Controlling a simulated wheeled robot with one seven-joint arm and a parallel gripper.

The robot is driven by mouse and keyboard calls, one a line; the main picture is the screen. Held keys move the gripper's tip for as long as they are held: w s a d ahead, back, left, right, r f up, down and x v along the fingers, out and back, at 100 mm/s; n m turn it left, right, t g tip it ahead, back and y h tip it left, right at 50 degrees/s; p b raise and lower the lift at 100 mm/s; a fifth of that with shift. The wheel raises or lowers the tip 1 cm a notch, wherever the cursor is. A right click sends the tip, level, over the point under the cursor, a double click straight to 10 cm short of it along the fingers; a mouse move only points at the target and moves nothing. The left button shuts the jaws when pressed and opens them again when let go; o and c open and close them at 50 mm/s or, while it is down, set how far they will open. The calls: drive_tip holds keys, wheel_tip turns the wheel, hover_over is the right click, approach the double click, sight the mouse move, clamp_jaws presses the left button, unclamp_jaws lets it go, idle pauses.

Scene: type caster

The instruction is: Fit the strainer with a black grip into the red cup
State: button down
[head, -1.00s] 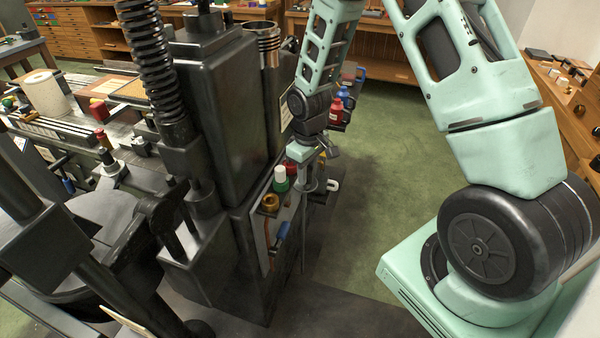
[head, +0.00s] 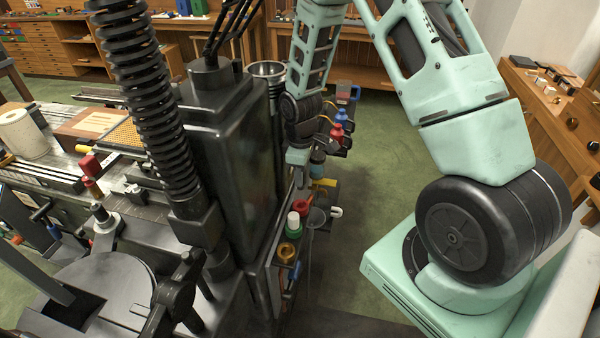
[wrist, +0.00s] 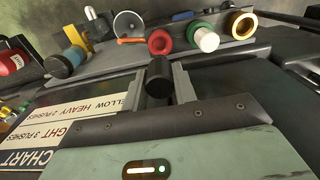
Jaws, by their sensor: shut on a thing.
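The red cup (wrist: 160,42) is an open-topped ring in the wrist view, just beyond my fingertips. It also shows in the head view as a small red ring (head: 303,206) on the machine's side ledge. My gripper (wrist: 160,82) is shut on the black grip (wrist: 157,74) of the strainer, which I see nearly end-on between the two grey fingers. The strainer's mesh is hidden from me, and I cannot tell how it is tilted. The held grip appears in front of the red cup and apart from it. In the head view my fingers are hard to make out beside the machine.
A green ring with a white top (wrist: 206,40) and a brass ring (wrist: 243,26) sit right of the red cup. A grey round piece (wrist: 128,25) and a blue cylinder (wrist: 74,55) are left. The tall black machine (head: 225,130) stands close by; green floor (head: 400,150) is clear.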

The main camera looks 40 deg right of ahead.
drive_tip(key=shift+f+b, duration=2.1)
drive_tip(key=shift+f, duration=0.8)
drive_tip(key=shift+f+b, duration=1.15)
drive_tip(key=shift+f, duration=0.5)
drive_tip(key=c, duration=1)
unclamp_jaws()
drive_tip(key=shift+c, duration=0.2)
wheel_tip(320, 180, up, 18)
drive_tip(key=p, duration=1.3)
drive_tip(key=shift+f, duration=0.25)
